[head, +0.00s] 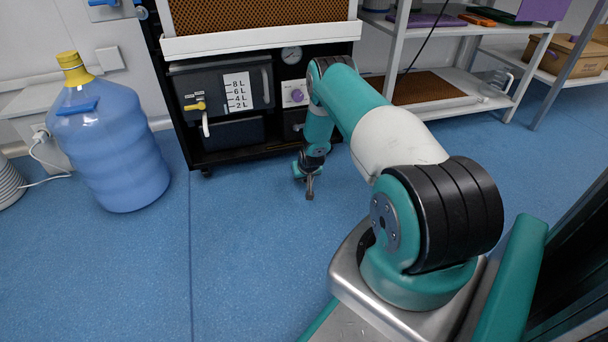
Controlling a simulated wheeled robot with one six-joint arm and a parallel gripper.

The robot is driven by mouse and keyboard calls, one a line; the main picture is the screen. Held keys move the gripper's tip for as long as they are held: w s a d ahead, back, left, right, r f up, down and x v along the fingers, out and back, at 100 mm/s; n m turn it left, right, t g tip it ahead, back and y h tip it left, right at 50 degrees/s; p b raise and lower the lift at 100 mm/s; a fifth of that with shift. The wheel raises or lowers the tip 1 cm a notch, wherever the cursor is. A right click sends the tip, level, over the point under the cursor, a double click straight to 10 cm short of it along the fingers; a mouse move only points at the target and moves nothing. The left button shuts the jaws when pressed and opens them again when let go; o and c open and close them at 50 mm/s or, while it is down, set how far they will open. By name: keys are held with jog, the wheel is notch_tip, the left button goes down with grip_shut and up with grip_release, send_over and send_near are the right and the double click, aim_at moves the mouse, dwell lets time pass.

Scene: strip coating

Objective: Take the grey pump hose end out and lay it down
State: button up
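I cannot make out a grey pump hose end for certain in the head view. A pale spout (206,126) hangs below a yellow-handled valve (195,106) on the front of the dark tank unit (222,90). My gripper (310,194) points down over the blue floor, in front of the rack's lower right part and to the right of the spout, apart from it. It is small and dark here, and its fingers are too small to tell open from shut. Nothing clearly shows between them.
A large blue bottle (112,150) with a yellow cap stands on the floor at left. Shelves (455,90) stand at right. The blue floor (240,250) in front is clear.

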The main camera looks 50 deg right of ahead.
jog(key=shift+f+b, duration=0.55)
jog(key=shift+f, duration=0.25)
jog(key=o, duration=1.1)
jog(key=shift+r, duration=0.1)
jog(key=p+v, duration=0.3)
jog(key=shift+r+p, duration=0.1)
jog(key=shift+p, duration=0.3)
jog(key=shift+p+v, duration=5.15)
jog(key=shift+v, duration=3.45)
